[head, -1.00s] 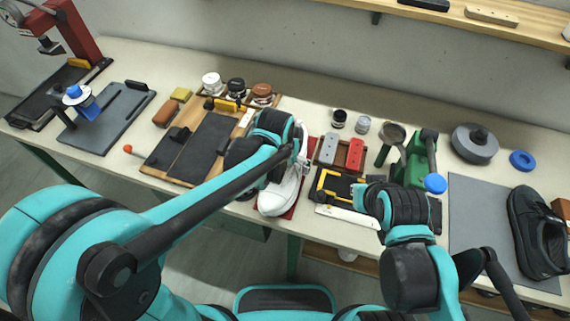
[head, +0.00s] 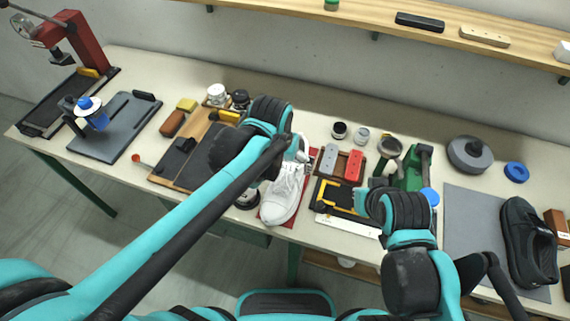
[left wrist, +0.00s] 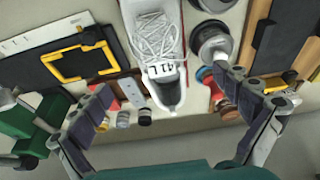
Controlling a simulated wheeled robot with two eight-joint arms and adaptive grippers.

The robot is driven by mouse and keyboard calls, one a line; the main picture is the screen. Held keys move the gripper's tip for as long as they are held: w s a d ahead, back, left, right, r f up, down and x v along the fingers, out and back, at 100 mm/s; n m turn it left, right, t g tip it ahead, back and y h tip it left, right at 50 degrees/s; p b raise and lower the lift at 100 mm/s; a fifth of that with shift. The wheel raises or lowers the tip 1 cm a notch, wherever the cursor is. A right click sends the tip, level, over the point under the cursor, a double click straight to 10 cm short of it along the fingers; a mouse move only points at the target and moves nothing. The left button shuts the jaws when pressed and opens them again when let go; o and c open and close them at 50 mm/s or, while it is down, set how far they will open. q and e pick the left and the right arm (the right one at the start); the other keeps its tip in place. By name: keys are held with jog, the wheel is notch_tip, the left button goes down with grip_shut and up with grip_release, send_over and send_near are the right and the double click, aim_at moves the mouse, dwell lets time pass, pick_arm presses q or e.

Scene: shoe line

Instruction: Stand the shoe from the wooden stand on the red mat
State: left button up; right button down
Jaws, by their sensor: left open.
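The white laced shoe (head: 283,192) sits sole down on the red mat (head: 271,214), its toe toward the table's front edge. In the left wrist view the shoe (left wrist: 158,50) shows from above with a numbered tag. My left gripper (left wrist: 158,84) is open, its two fingers spread apart on either side of the shoe's tag end, with nothing gripped. In the head view my left arm hides most of that gripper and part of the shoe's far end. My right arm reaches over the table on the right; its jaws do not show. I cannot make out an empty wooden stand for certain.
A wooden board with dark pads (head: 196,165) lies left of the shoe. A yellow-framed black tray (head: 335,196), a red block (head: 354,166) and a green device (head: 414,170) crowd its right. A black shoe (head: 528,243) stands on a grey mat (head: 462,240).

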pick_arm(q)
jog(key=shift+s+a+r, duration=0.15)
jog(key=shift+s+r, duration=0.05)
jog(key=shift+r, duration=0.35)
jog(key=s+a+n+t, duration=0.1)
jog(key=s+a, duration=0.3)
jog(key=a, duration=0.4)
jog(key=s+a+n+t+y, duration=0.1)
jog(key=s+a+n+t, duration=0.1)
jog(key=s+a, duration=0.3)
jog(key=a+t, duration=0.1)
jog(key=a, duration=0.2)
jog(key=shift+a+n, duration=0.3)
jog(key=shift+a, duration=0.05)
jog(key=shift+f+b, duration=0.75)
